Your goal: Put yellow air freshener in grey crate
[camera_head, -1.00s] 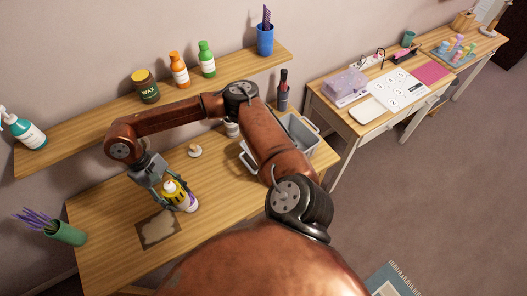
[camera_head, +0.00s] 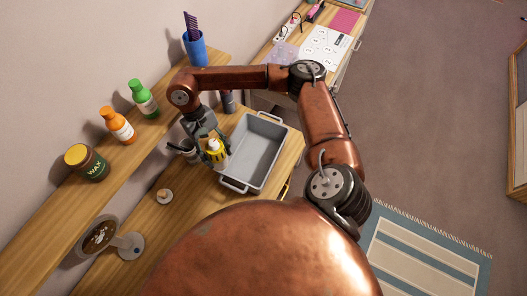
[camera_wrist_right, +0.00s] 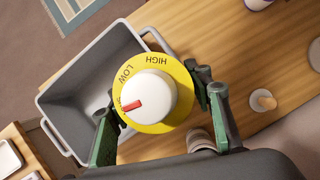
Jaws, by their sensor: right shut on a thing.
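The yellow air freshener (camera_head: 217,153) is upright or nearly so in my right gripper (camera_head: 213,146), which is shut on it. In the right wrist view the air freshener (camera_wrist_right: 144,46) shows its yellow top with "HIGH" and "LOW" around a white dial with a red mark; its lower part is hidden. The grey crate (camera_head: 236,184) stands on the wooden table, just right of the air freshener in the head view. Its visible inside looks empty. In the right wrist view the crate (camera_wrist_right: 75,137) lies left of and behind the air freshener. My left gripper is not in view.
A wall shelf (camera_head: 60,225) holds a wax jar (camera_head: 87,163), an orange bottle (camera_head: 117,126), a green bottle (camera_head: 143,99) and a blue cup (camera_head: 194,48). A small round mirror-like stand (camera_head: 130,246) and a small knob-like thing (camera_head: 164,196) are on the table. A dark bottle (camera_head: 228,101) stands behind the crate.

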